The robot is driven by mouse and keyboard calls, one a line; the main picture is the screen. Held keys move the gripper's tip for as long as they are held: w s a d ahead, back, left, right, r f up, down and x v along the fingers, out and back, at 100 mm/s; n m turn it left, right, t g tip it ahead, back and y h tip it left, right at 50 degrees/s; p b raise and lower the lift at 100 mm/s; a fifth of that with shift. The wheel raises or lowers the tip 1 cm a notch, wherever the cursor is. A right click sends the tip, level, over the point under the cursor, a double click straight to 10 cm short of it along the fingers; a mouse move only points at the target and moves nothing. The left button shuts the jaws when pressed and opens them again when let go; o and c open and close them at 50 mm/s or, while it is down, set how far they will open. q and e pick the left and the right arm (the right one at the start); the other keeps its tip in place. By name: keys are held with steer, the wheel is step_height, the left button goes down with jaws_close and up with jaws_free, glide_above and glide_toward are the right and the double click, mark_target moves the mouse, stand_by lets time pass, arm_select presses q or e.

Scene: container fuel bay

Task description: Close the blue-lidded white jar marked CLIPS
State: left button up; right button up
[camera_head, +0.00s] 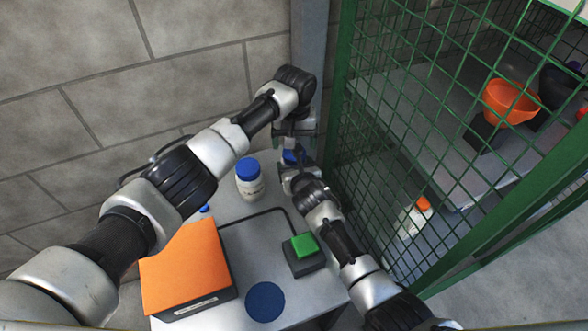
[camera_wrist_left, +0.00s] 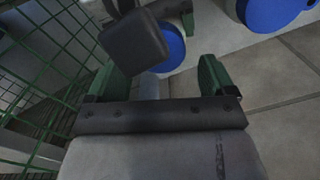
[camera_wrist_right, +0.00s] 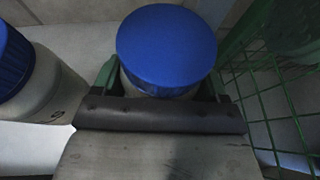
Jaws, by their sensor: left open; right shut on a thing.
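A white jar with a blue lid (camera_head: 290,157) stands at the back of the table, mostly hidden by my grippers. My right gripper (camera_head: 289,168) is shut on its body; the right wrist view shows the blue lid (camera_wrist_right: 166,48) on top, above the fingers. My left gripper (camera_head: 294,138) is open above this jar, pointing down; the left wrist view shows the blue lid (camera_wrist_left: 170,50) just beyond its fingers, partly covered by my right gripper. A second blue-lidded white jar (camera_head: 250,180) stands to the left, untouched. Its label is too small to read, though an S shows (camera_wrist_right: 58,112).
An orange-topped box (camera_head: 187,266), a green button on a dark base (camera_head: 303,250) and a blue disc (camera_head: 265,301) are on the table's nearer part. A green mesh cage (camera_head: 400,130) stands close on the right. A block wall (camera_head: 80,110) is behind.

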arm_select(q)
steer(key=shift+f, duration=2)
steer(key=c, duration=0.9)
steer(key=o, duration=1)
steer(key=shift+r, duration=2.3)
steer(key=shift+c, duration=0.4)
step_height(320, 180, up, 4)
steer(key=shift+f, duration=0.25)
